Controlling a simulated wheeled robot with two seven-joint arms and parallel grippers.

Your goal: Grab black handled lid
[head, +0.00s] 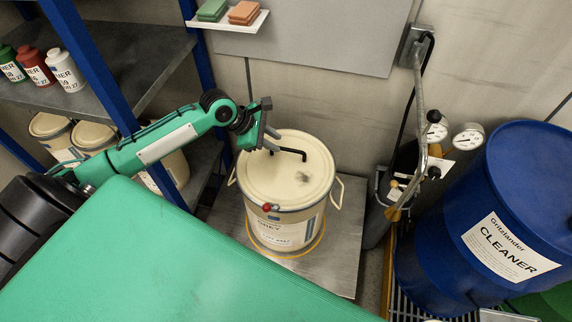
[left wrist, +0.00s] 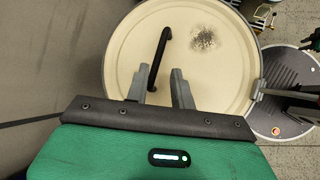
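The cream lid (head: 287,170) sits on top of a cream drum (head: 285,222) and has a black bar handle (head: 290,153) on it. A dark smudge marks the lid's surface. My left gripper (head: 270,142) is above the lid's back left part, close to the handle. In the left wrist view, the lid (left wrist: 215,70) fills the middle, and the left gripper's two fingers (left wrist: 160,85) are spread apart. The handle (left wrist: 158,58) runs up from near the left finger. Whether a finger touches the handle I cannot tell. My right gripper is not in view.
A blue cleaner drum (head: 485,225) stands at the right. A shelf rack (head: 125,60) with bottles and pails is at the left. A small wall shelf (head: 240,22) holds green and orange blocks.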

